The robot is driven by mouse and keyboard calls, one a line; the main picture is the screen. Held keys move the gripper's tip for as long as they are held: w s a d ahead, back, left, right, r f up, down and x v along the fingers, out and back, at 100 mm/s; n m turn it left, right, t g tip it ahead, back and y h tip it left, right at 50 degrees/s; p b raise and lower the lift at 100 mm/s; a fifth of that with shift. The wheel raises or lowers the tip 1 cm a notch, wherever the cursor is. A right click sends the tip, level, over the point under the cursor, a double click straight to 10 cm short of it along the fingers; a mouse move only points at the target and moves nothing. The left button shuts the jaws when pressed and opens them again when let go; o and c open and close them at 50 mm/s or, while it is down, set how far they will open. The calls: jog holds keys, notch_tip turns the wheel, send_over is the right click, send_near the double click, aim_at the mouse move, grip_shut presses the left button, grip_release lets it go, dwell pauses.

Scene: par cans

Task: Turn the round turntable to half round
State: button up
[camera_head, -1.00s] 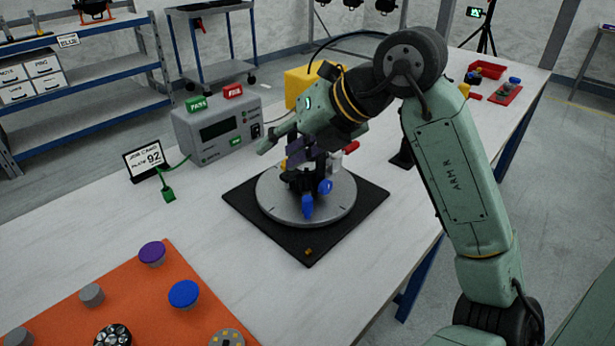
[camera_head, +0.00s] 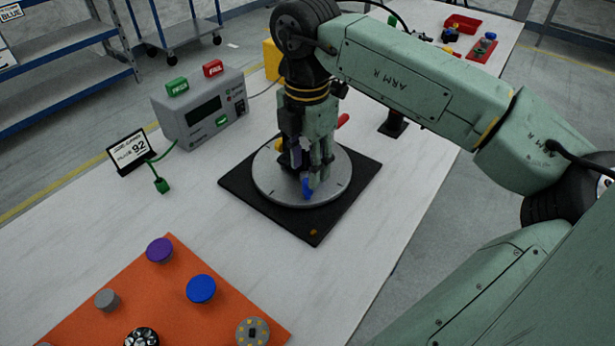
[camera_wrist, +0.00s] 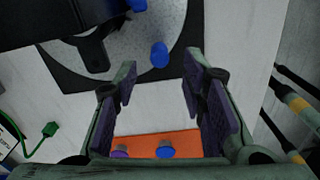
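The round turntable (camera_head: 269,181) is a grey disc on a black square base (camera_head: 245,196) on the white table. A dark fixture with blue knobs stands on the disc, mostly hidden behind my gripper in the head view. One blue knob (camera_head: 308,188) shows near the disc's front edge. My gripper (camera_head: 313,172) points down over the disc. In the wrist view my gripper (camera_wrist: 160,84) is open with nothing between its fingers. A blue knob (camera_wrist: 159,54) lies beyond the fingertips, roughly in line with the gap, beside a black bracket (camera_wrist: 90,48). Contact cannot be told.
A grey tester (camera_head: 205,112) with green and red labels and a card sign (camera_head: 130,152) stand left of the turntable. An orange mat (camera_head: 178,285) with several knobs and discs lies in front. A black stand (camera_head: 393,124) is behind right. White table between is clear.

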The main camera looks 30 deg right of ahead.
jog(key=shift+f+p, duration=0.4)
jog(key=shift+f, duration=2.2)
jog(key=shift+c, duration=0.6)
grip_shut()
